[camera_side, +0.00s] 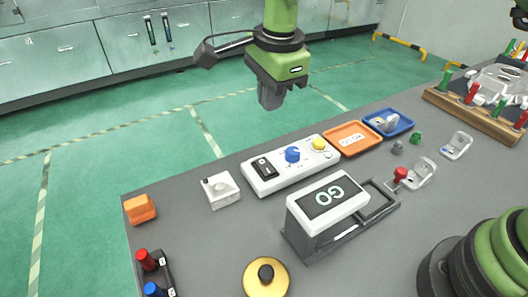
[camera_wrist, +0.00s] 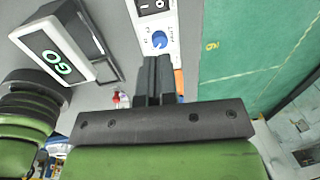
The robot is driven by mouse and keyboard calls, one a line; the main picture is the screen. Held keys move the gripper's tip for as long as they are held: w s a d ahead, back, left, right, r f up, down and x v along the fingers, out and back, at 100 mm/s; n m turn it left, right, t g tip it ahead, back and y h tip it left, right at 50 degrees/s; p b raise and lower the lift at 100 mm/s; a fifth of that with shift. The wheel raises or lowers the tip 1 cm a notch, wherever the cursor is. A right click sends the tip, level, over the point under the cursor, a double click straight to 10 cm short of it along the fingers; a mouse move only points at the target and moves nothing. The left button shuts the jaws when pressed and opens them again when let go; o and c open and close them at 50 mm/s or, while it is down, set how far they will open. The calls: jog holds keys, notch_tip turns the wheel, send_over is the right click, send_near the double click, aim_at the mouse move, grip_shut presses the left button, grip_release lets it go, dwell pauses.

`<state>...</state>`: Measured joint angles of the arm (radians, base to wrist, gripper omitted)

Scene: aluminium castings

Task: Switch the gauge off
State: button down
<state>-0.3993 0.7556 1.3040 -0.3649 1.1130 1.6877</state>
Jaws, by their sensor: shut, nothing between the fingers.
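A white control box (camera_side: 288,166) lies on the table with a black rocker switch (camera_side: 264,168), a blue knob (camera_side: 292,155) and a yellow button (camera_side: 319,144). In the wrist view the rocker switch (camera_wrist: 152,6) is cut by the top edge, with its "I" and "O" marks showing, and the blue knob (camera_wrist: 159,39) is just beyond my fingertips. Next to the box stands a gauge display (camera_side: 327,198) reading "GO"; it also shows in the wrist view (camera_wrist: 62,55). My gripper (camera_side: 271,98) is shut and empty, raised above and behind the box, touching nothing. The yellow button is hidden in the wrist view.
An orange tray (camera_side: 365,141) and a blue tray (camera_side: 403,127) lie to the right of the box. A small white switch box (camera_side: 222,192) and an orange block (camera_side: 140,209) are to its left. A yellow disc (camera_side: 252,284) with a black knob is in front.

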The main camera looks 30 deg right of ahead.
aim_at(267, 166)
jog(key=shift+a+f, duration=0.1)
jog(key=shift+f, duration=0.1)
jog(key=f, duration=0.4)
jog(key=w+f, duration=0.1)
jog(key=f, duration=0.4)
jog(key=w+f, duration=0.1)
jog(key=f, duration=0.4)
jog(key=shift+w+f, duration=0.1)
jog(key=shift+f, duration=0.1)
jog(key=shift+s+r, duration=0.25)
jog(key=shift+s, duration=0.55)
